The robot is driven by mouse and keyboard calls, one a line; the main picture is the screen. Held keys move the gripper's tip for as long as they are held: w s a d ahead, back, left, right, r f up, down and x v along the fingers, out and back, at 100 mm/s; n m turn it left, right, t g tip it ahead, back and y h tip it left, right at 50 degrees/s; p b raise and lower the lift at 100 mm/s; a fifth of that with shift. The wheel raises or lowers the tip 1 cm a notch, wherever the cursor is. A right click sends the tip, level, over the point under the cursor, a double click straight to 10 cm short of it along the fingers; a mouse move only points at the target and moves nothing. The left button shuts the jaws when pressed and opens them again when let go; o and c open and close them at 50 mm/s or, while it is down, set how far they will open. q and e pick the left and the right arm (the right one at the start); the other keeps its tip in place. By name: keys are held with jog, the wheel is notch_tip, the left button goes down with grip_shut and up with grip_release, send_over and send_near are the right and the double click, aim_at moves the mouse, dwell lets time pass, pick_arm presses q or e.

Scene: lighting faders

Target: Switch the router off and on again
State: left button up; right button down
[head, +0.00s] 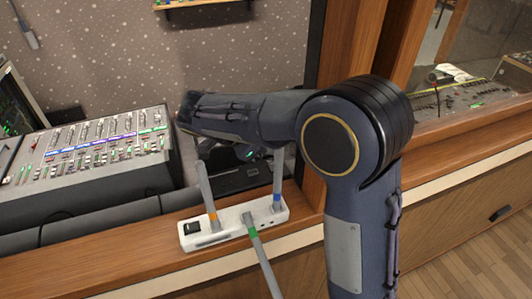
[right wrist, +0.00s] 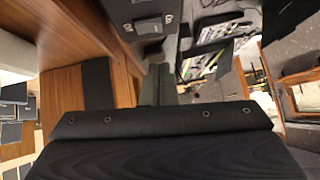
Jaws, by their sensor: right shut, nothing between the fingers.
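A white power strip (head: 228,228) lies on the wooden ledge, with a black switch (head: 192,228) at its left end. Three grey plugs with cords sit in it: an orange-banded plug (head: 213,217), a green-banded plug (head: 252,231) and a blue-banded plug (head: 277,203). A dark box (head: 238,180), possibly the router, lies behind the strip, partly covered by my right arm. My right gripper shows in the right wrist view (right wrist: 160,84), its fingers together and empty. In the head view it is mostly hidden beneath my arm, above the area behind the strip. My left gripper is not in view.
A mixing desk (head: 95,150) with several faders stands left of the strip. A wooden post (head: 350,60) and window frame rise at the right. Another console (head: 460,100) shows beyond the glass. The ledge left of the strip is clear.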

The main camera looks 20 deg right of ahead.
aim_at(266, 168)
jog(key=shift+w+a+f+p, duration=0.15)
jog(key=shift+f+p, duration=0.1)
jog(key=shift+f, duration=0.7)
jog(key=shift+w+d+f+p, duration=0.1)
jog(key=shift+f+p, duration=0.15)
jog(key=shift+f, duration=0.7)
